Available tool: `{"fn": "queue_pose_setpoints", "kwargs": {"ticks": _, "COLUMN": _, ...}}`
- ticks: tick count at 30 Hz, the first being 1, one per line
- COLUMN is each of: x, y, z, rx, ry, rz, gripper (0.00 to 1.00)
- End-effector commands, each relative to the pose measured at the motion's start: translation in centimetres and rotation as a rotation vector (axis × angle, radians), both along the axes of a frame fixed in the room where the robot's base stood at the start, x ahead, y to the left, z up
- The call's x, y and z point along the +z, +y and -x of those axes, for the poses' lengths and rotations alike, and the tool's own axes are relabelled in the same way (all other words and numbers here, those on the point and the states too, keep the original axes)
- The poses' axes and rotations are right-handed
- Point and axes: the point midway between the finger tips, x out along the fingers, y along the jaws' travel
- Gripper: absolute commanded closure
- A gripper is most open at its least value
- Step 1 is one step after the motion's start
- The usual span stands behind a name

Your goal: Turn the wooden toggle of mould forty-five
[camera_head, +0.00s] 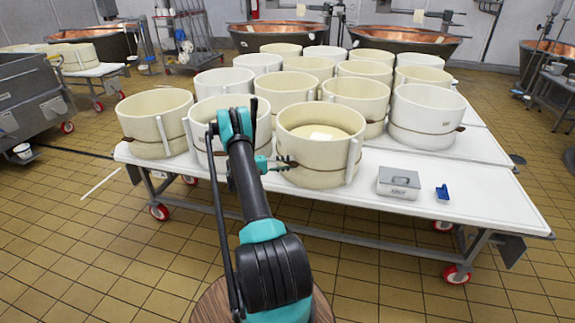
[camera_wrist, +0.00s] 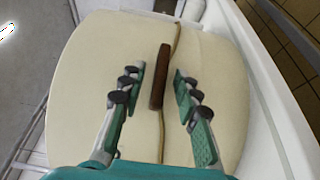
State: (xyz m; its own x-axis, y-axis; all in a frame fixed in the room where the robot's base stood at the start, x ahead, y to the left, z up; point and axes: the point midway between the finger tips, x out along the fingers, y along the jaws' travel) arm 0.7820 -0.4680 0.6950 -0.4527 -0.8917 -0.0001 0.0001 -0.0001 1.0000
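My gripper (camera_head: 287,163) is at the lower left side of a cream, round mould (camera_head: 318,178) in the front row of the table. The mould also fills most of the wrist view (camera_wrist: 85,75). There a brown wooden toggle (camera_wrist: 159,78) lies against its wall along a thin tan cord (camera_wrist: 162,135). My gripper (camera_wrist: 160,80) is open, one teal finger on each side of the toggle, with gaps showing on both sides. The toggle is hard to make out in the head view. I see no readable number on the mould.
More moulds stand close by, one at the left (camera_head: 155,125) and one at the right (camera_head: 425,115). A grey lidded box (camera_head: 398,183) and a small blue object (camera_head: 442,193) lie on the white table (camera_head: 480,190). Copper vats (camera_head: 405,40) stand behind.

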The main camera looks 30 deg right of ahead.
Motion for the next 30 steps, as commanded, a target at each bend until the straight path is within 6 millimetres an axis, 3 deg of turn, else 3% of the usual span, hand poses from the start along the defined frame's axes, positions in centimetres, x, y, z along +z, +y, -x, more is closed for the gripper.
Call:
{"fn": "queue_pose_setpoints", "kwargs": {"ticks": 6, "x": 0.00, "y": -0.02, "z": 0.00, "rx": 0.000, "ry": 0.000, "rz": 0.000, "gripper": 0.68}}
{"fn": "queue_pose_setpoints", "kwargs": {"ticks": 14, "x": 0.00, "y": -0.01, "z": 0.00, "rx": 0.000, "ry": 0.000, "rz": 0.000, "gripper": 1.00}}
{"fn": "queue_pose_setpoints", "kwargs": {"ticks": 30, "x": 0.15, "y": 0.01, "z": 0.00, "rx": 0.000, "ry": -0.073, "rz": -0.027, "gripper": 1.00}}
